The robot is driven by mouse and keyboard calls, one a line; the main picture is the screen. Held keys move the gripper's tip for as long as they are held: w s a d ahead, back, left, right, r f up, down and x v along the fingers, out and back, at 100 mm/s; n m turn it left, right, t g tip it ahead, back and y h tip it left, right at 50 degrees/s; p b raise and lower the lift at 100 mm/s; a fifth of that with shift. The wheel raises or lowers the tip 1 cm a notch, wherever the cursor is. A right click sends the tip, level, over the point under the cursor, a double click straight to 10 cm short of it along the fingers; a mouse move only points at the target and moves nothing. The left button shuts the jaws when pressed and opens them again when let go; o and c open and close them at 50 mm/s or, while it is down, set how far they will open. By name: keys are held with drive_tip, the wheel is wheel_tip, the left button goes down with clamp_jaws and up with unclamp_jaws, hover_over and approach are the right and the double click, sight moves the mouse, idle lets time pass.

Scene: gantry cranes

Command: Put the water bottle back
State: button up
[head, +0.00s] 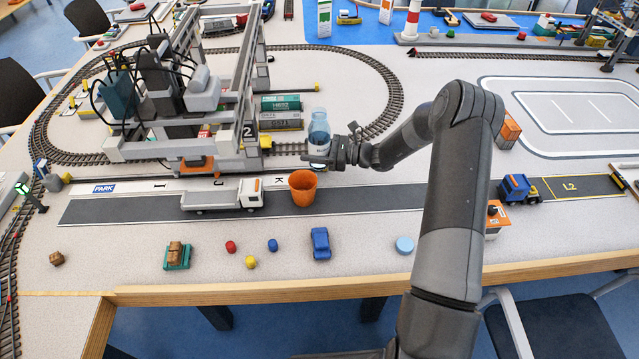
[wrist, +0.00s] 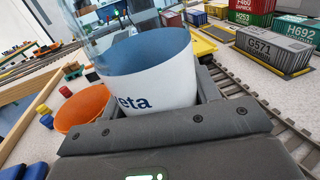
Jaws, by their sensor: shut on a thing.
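The water bottle (head: 319,128) is clear and bluish with a white label. In the head view it stands upright at my gripper (head: 326,155), just past the orange cup and beside the rail track. In the wrist view the bottle (wrist: 155,75) fills the middle, with the letters "eta" on its label. My gripper is shut on the bottle low on its body. A light-blue round disc (head: 404,245) lies near the table's front edge.
An orange cup (head: 302,188) stands close in front of the bottle. A white toy truck (head: 222,196) is left of it, on the grey road. A gantry crane (head: 246,90) and stacked containers (head: 281,113) are close behind and left. The road right of the cup is fairly clear.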

drive_tip(key=s+d+r+m+t+h, duration=0.2)
drive_tip(key=s+d+t, duration=0.1)
drive_tip(key=s+d, duration=0.5)
drive_tip(key=s+d+r+m+t+h, duration=0.1)
drive_tip(key=s+d+r+m+t, duration=0.3)
drive_tip(key=d, duration=0.6)
drive_tip(key=s+d+r+m+t+h, duration=0.1)
drive_tip(key=s+d+t+h, duration=0.1)
drive_tip(key=s+d, duration=0.65)
drive_tip(key=w+a+f, duration=0.2)
drive_tip(key=a, duration=0.1)
drive_tip(key=w+a+f, duration=0.2)
drive_tip(key=w+a, duration=0.1)
drive_tip(key=w+a+f, duration=0.2)
drive_tip(key=a+f, duration=0.1)
drive_tip(key=shift+w+f, duration=0.1)
drive_tip(key=shift+w, duration=0.15)
drive_tip(key=shift+f, duration=2)
drive_tip(key=shift+f, duration=0.1)
drive_tip(key=o, duration=1.1)
drive_tip(key=shift+o, duration=0.2)
